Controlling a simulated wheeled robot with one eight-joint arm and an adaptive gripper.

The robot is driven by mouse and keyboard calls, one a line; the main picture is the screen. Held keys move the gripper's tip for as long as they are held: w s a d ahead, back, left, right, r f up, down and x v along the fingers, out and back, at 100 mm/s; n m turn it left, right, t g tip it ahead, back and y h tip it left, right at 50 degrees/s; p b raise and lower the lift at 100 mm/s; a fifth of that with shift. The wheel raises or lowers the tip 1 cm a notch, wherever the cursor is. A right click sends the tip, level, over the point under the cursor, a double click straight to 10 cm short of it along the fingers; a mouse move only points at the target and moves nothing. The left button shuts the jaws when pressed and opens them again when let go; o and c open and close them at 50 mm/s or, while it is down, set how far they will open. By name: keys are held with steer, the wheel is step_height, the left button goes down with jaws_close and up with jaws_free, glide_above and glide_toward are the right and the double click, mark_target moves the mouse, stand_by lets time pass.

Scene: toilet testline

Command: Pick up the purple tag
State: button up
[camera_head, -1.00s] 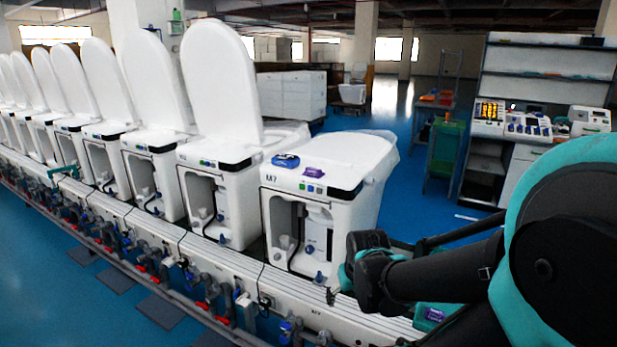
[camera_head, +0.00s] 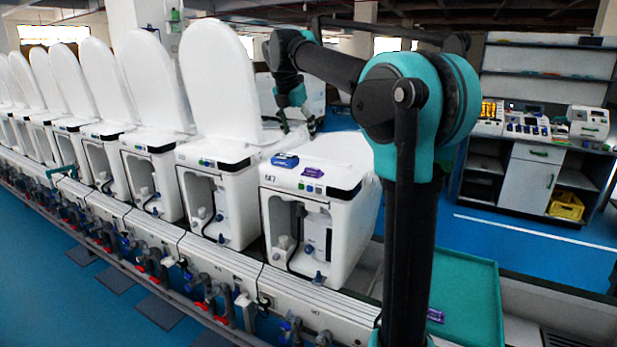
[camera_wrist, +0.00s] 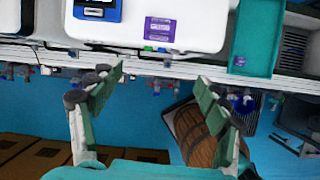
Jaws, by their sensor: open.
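A purple tag (camera_head: 313,172) lies on the top of the nearest toilet unit (camera_head: 345,190), to the right of a blue tag (camera_head: 285,160). In the wrist view the purple tag (camera_wrist: 160,30) shows printed text and lies near the unit's edge, beyond the open fingertips. My gripper (camera_head: 298,124) hangs above and behind the toilet unit in the head view, apart from the tag. In the wrist view my gripper (camera_wrist: 158,80) is open with nothing between its fingers. A second purple tag (camera_head: 435,315) lies in the teal tray (camera_head: 470,280), partly behind my arm.
A row of white toilets with raised lids (camera_head: 222,85) runs off to the left, the nearest lid standing close to my gripper. Pipes and valves (camera_head: 205,300) line the front rail. A shelf bench (camera_head: 540,165) stands at the right, with blue floor between.

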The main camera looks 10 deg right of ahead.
steer(key=r, duration=0.1)
steer(key=n, duration=0.1)
glide_toward(309, 175)
steer(key=shift+x, duration=3.25)
steer(key=shift+s, duration=0.1)
jaws_close()
steer(key=c, duration=1.7)
jaws_free()
steer(key=o, duration=1.7)
